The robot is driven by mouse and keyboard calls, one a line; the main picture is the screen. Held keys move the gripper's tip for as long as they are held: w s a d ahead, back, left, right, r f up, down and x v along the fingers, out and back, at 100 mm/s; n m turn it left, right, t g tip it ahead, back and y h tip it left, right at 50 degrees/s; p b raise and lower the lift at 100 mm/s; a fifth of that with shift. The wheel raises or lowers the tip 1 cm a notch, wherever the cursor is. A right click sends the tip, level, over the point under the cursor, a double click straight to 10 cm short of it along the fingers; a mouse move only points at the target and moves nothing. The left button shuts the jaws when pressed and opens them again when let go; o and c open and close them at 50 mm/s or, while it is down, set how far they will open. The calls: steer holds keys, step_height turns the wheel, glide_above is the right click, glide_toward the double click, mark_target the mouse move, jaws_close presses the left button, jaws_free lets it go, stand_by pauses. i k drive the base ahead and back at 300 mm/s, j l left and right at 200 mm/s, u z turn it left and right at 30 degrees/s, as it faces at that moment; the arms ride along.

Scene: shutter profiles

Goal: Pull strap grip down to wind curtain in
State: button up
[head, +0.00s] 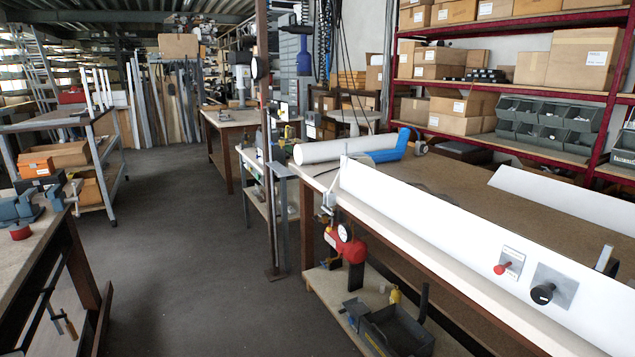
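I cannot clearly make out a strap grip or a curtain in the head view. A dark blue handle-like piece (304,55) hangs from above near the top middle, beside dark hanging cables (345,45); I cannot tell if it is the strap grip. A white roll (335,149) lies at the far end of the right-hand bench, with a blue piece (385,154) against it. A long white panel (440,215) stands along the bench's front edge. It carries a red knob (501,268) and a black knob (542,293) on grey plates. My gripper is not in view.
The bench (450,185) fills the right side, with a red tool (347,245) and a grey bin (397,330) at its lower shelf. Another bench (25,245) with a vise is at left. The grey floor (185,240) between is clear. Shelves (610,95) stand behind.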

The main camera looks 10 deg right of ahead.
mark_target(324, 209)
steer(key=z, duration=2.4)
steer(key=u, duration=1.5)
steer(key=i+u, duration=0.7)
steer(key=i+l+u, duration=0.2)
steer(key=i+u, duration=0.15)
steer(key=i+l, duration=0.2)
steer(key=i, duration=0.2)
